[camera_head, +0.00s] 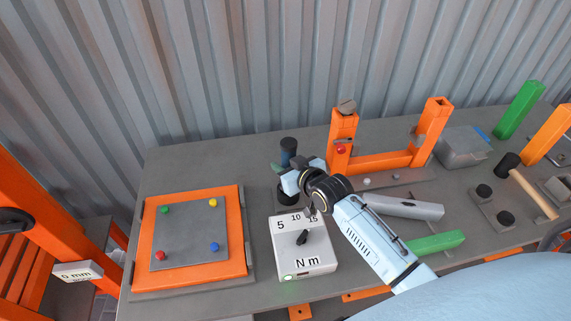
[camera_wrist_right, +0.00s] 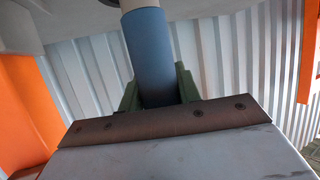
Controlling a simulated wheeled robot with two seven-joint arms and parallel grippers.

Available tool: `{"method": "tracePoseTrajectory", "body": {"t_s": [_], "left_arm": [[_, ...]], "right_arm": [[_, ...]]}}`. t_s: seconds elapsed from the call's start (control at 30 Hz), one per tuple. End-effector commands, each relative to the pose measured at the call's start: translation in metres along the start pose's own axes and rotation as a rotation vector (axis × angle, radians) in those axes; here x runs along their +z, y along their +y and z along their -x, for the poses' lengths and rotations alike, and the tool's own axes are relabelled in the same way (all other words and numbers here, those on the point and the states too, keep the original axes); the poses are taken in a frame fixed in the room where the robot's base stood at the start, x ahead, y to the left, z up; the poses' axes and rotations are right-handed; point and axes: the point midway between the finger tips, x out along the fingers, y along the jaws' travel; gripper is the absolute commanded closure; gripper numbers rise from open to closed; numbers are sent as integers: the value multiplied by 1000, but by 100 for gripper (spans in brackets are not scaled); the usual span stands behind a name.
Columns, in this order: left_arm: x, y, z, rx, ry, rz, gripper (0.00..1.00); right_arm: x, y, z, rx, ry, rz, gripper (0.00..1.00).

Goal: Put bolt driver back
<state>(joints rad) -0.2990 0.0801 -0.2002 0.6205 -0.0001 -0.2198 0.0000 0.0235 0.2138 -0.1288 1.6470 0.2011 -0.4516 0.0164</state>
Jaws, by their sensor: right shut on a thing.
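The bolt driver (camera_head: 289,147), with a dark top and a blue body, stands roughly upright behind the torque box in the head view. My right gripper (camera_head: 284,169) is shut on it, and the driver's blue body (camera_wrist_right: 152,58) sits between the green fingers in the right wrist view. A dark round piece (camera_head: 286,193) shows just below the gripper; I cannot tell whether it is the driver's lower end or a holder. The gripper and wrist hide part of the driver. My left gripper is not in view.
A torque box (camera_head: 305,262) marked "N m" with a dial stands in front of the gripper. An orange-framed panel (camera_head: 192,279) with coloured bolts lies left. An orange upright frame (camera_head: 380,163) stands close on the right. A hammer (camera_head: 533,194) lies farther right.

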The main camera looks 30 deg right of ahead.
Motion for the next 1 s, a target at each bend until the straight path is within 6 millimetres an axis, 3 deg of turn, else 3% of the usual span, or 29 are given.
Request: {"method": "tracePoseTrajectory", "body": {"t_s": [0.07,0.1,0.27,0.67,1.0], "left_arm": [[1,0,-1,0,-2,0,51],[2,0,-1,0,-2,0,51],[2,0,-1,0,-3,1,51],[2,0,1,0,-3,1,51],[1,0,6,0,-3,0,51]], "right_arm": [[1,0,-1,0,4,0,100],[3,0,-1,0,-1,0,64],[2,0,-1,0,-1,0,45],[0,0,6,0,0,1,45],[0,0,67,0,-2,2,45]]}}
